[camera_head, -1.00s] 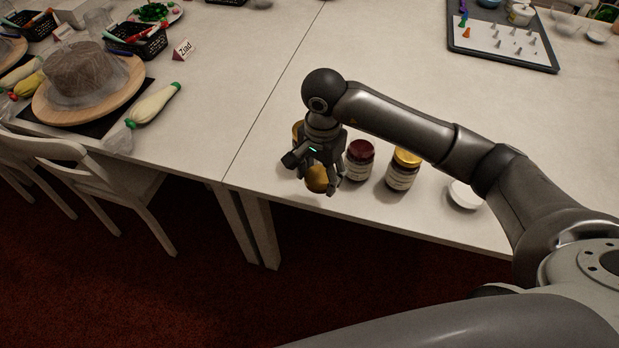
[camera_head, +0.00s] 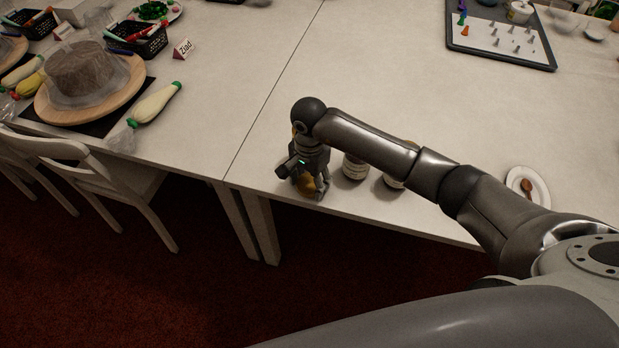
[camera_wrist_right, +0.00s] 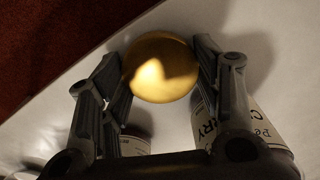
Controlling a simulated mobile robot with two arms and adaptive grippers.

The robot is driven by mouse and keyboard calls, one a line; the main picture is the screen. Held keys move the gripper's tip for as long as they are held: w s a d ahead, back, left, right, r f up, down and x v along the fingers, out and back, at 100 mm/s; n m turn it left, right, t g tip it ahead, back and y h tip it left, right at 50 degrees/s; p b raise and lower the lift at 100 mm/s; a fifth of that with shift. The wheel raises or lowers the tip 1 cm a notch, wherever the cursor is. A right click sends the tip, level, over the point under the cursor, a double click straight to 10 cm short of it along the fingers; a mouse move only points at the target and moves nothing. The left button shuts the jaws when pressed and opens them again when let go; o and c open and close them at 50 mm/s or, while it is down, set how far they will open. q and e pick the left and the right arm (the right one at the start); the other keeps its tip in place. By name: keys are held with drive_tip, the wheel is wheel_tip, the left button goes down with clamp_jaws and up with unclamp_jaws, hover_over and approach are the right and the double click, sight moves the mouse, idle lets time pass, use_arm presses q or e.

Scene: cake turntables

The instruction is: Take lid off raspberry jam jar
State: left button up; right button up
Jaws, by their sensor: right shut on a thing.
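My right gripper (camera_head: 308,190) is low over the table near its front edge, its fingers pointing down. In the right wrist view its two fingers (camera_wrist_right: 165,85) are closed on either side of a round gold lid (camera_wrist_right: 160,68). No raspberry label is readable. My left gripper is out of view.
A jar with a partly readable "C...RRY" label (camera_wrist_right: 268,122) stands close beside one finger. Two jars, one (camera_head: 354,168) and another (camera_head: 393,182), stand right of the gripper, partly hidden by my arm. A white plate with a brown item (camera_head: 540,190) lies farther right.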

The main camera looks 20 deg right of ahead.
drive_tip(key=shift+f, duration=0.2)
drive_tip(key=o, duration=1.1)
drive_tip(key=shift+r, duration=0.15)
